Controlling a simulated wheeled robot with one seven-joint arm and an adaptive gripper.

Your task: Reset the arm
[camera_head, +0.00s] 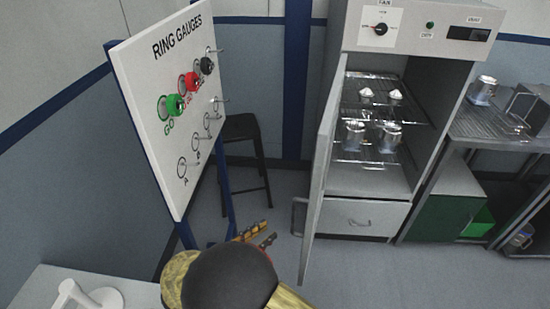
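My arm, with a dark rounded joint and gold-coloured links, rises at the bottom centre of the head view. My gripper (271,232) shows just beyond it, over the floor between the ring gauge board and the cabinet's open door. Its two fingers point to the right and stand apart, with nothing seen between them. The arm hides the gripper's base.
A white "RING GAUGES" board (150,123) with green, red and black gauges stands left. The open cabinet door (318,180) is close right of my gripper. Metal housings (389,137) sit on cabinet racks. A stool (245,150) stands behind; a white table (45,285) lies lower left.

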